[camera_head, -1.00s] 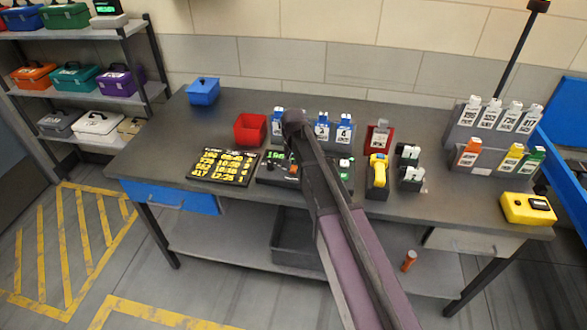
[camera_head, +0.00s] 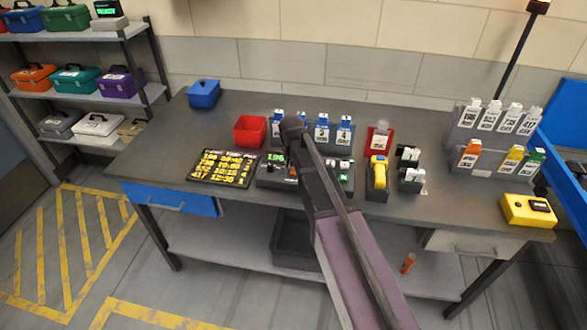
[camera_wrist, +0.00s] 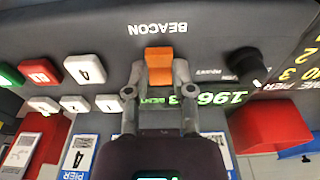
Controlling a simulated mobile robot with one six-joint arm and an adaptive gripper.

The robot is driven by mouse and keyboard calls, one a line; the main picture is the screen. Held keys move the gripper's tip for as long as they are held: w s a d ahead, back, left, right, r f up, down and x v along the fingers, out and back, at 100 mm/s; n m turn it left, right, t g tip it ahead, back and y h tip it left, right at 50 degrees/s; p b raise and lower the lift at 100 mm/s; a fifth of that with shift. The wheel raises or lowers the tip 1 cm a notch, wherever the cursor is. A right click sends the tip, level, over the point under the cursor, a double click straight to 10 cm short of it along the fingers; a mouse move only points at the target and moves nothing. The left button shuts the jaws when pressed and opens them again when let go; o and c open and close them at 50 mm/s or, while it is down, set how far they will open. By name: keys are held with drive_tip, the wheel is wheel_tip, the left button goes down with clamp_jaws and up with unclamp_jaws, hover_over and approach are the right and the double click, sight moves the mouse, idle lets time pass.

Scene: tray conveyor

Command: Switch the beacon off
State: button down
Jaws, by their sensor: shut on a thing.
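The control console (camera_head: 270,184) stands on the workbench. In the wrist view, an orange switch block (camera_wrist: 159,62) sits on it beside the upside-down label BEACON (camera_wrist: 158,29). My gripper (camera_wrist: 160,75) has its fingertips on either side of this block and is shut on it. In the head view my own arm covers most of the gripper and part of the console. A dark pole with a small orange-lit top (camera_head: 538,6) stands at the back right.
Beside the switch are a black knob (camera_wrist: 248,63), white numbered buttons (camera_wrist: 84,70) and a green display (camera_wrist: 212,98). A red bin (camera_head: 250,131) and a yellow-lettered board (camera_head: 222,168) are to the left. A yellow scanner-like tool (camera_head: 378,174) stands to the right.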

drive_tip(key=shift+s+f+t+b, duration=0.15)
drive_tip(key=shift+s+t+b, duration=0.2)
drive_tip(key=shift+t, duration=0.55)
drive_tip(key=shift+w+h, duration=0.1)
drive_tip(key=shift+h, duration=0.2)
drive_tip(key=shift+c, duration=2.4)
unclamp_jaws()
drive_tip(key=shift+w, duration=0.25)
